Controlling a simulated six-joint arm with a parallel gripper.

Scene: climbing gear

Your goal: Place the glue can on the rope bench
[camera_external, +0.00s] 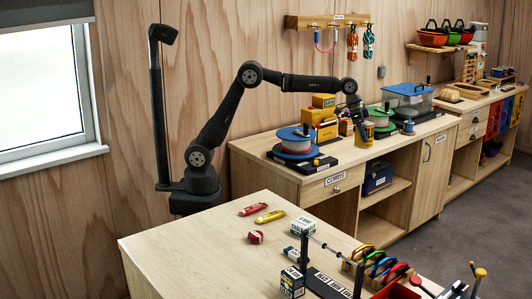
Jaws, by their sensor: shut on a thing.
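My gripper (361,118) is at the end of the outstretched arm, low over the back bench, pointing down. It is shut on a small yellow can (368,133), which I take to be the glue can; its label is too small to read. The can looks upright, between the blue-and-white spool and the green spool. I cannot tell whether its base touches the surface. The rope bench (268,158) seems to be this wooden bench with the cord spools and a drawer marked CORDS.
Close around the can are a blue spool (295,140), a green spool (382,120), a yellow machine (322,123) and a clear bin with a blue lid (408,98). The front table (180,240) holds tubes, small boxes and a rack. Coiled ropes (352,44) hang on the wall.

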